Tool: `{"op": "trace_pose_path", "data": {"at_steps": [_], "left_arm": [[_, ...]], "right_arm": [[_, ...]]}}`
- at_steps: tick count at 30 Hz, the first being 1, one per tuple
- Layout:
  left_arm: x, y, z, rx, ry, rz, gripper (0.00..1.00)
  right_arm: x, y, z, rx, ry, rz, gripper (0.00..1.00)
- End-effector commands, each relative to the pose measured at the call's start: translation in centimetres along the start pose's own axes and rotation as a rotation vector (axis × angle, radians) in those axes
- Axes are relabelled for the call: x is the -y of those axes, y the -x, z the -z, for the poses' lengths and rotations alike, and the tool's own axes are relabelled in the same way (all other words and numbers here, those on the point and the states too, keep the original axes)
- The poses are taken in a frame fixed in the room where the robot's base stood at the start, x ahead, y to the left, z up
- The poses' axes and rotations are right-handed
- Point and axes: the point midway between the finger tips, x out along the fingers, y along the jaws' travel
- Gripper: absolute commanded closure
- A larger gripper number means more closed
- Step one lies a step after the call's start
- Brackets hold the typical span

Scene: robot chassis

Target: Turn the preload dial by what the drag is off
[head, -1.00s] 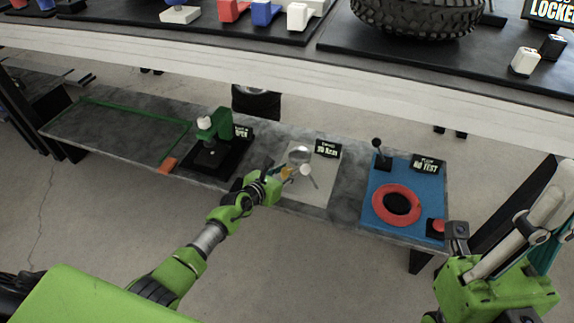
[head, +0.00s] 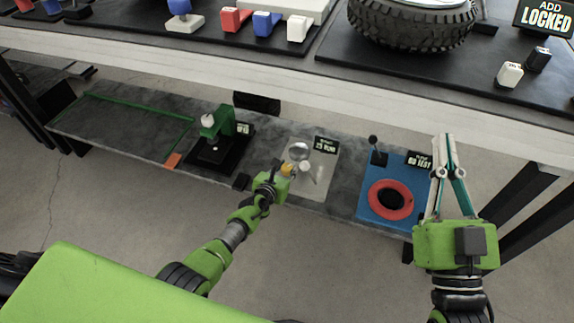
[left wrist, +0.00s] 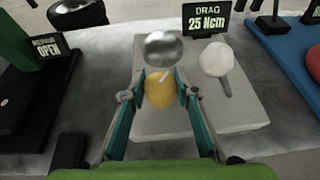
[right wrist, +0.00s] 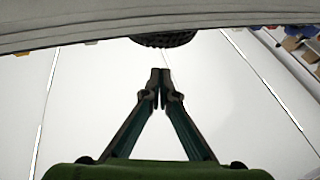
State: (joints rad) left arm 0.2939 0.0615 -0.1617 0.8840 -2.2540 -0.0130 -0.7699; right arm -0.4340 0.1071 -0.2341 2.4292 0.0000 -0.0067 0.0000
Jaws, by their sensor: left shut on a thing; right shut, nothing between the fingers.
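The yellow preload dial (left wrist: 159,90), with a white pointer mark, sits on a pale grey plate (left wrist: 240,107). My left gripper (head: 282,174) has its fingers on either side of the dial, shut on it; the same grip shows in the left wrist view (left wrist: 160,84). The drag sign (left wrist: 194,19) behind the plate reads 25 Ncm. A shiny silver dome (left wrist: 163,48) stands just behind the dial. A white round knob with a grey stem (left wrist: 217,60) is to its right. My right gripper (head: 442,138) is shut and empty at the right, away from the dial.
A green press (head: 212,128) with an OPEN sign (left wrist: 47,47) stands left of the plate. A blue board (head: 375,208) with a red ring (head: 391,208) and lever lies to the right. The white-edged upper shelf (head: 200,64) overhangs behind, carrying a tyre (head: 412,30).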

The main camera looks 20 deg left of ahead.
Motion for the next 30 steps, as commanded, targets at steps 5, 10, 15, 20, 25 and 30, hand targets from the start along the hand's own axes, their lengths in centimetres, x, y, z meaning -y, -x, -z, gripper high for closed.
{"op": "trace_pose_path", "data": {"at_steps": [5,10,15,20,25,30], "left_arm": [[0.0,0.0,-0.1,0.0,0.007,-0.016,0.94],[0.0,0.0,0.0,0.0,0.01,-0.023,0.94],[0.0,0.0,0.0,0.001,0.011,-0.026,0.94],[0.0,0.0,0.0,0.001,0.011,-0.026,0.94],[-0.1,0.0,0.0,0.001,0.011,-0.026,0.67],[0.0,0.0,0.0,0.001,0.011,-0.026,0.55]], "right_arm": [[-0.3,0.2,-2.2,0.109,0.004,-0.006,1.0],[-0.4,0.4,-3.3,0.162,0.006,-0.008,1.0],[-0.5,0.5,-3.7,0.179,0.006,-0.009,1.0],[-0.5,0.5,-3.8,0.18,0.006,-0.009,1.0],[-0.5,0.5,-3.7,0.179,0.006,-0.01,1.0],[-0.5,0.5,-3.7,0.179,0.006,-0.01,1.0]]}}
